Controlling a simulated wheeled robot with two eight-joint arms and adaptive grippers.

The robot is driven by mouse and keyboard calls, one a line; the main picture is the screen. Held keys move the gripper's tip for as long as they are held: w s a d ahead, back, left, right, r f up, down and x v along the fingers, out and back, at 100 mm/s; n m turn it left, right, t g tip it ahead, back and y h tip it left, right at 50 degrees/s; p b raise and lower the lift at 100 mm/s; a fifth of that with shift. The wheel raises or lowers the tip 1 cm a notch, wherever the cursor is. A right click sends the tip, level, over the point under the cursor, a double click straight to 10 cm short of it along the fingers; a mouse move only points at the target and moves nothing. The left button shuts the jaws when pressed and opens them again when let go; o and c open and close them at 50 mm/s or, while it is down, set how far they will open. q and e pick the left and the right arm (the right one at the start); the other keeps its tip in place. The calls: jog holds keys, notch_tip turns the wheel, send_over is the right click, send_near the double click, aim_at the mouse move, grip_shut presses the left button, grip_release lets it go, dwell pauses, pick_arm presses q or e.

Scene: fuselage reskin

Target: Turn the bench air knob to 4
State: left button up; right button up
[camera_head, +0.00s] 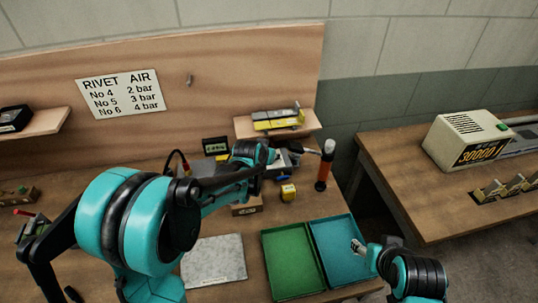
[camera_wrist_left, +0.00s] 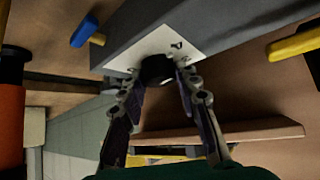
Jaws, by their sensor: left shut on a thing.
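In the left wrist view, the black round air knob (camera_wrist_left: 157,69) sits on a white plate (camera_wrist_left: 190,38) with a dark mark, partly legible, on a grey box (camera_wrist_left: 225,18). My left gripper (camera_wrist_left: 158,78) has its two fingers closed on the knob's sides. In the head view, my left gripper (camera_head: 285,160) is at the grey box on the back of the bench, and the arm hides the knob. The knob's pointer cannot be made out. My right gripper (camera_head: 358,246) is over the blue tray, too small to read.
A sign (camera_head: 122,92) lists rivet numbers and bar values. An orange cylinder (camera_head: 323,172) stands right of the left gripper. A shelf (camera_head: 277,129) holds a yellow tool above. Green (camera_head: 290,262) and blue (camera_head: 345,245) trays lie in front. Blue (camera_wrist_left: 84,32) and yellow (camera_wrist_left: 294,44) handles flank the knob.

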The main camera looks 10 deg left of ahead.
dwell(0.3)
pick_arm(q)
jog(key=o, duration=1.2)
jog(key=shift+c, duration=0.2)
jog(key=v, duration=1.2)
jog(key=shift+a, duration=0.1)
jog(key=s+a+f+g, duration=0.1)
jog(key=s+f, duration=0.1)
jog(key=s, duration=0.9)
jog(key=s+a+f+n+g+y, duration=0.1)
jog(key=s+a, duration=0.1)
jog(key=s, duration=0.9)
jog(key=shift+s+f, duration=0.15)
jog(key=shift+f, duration=0.2)
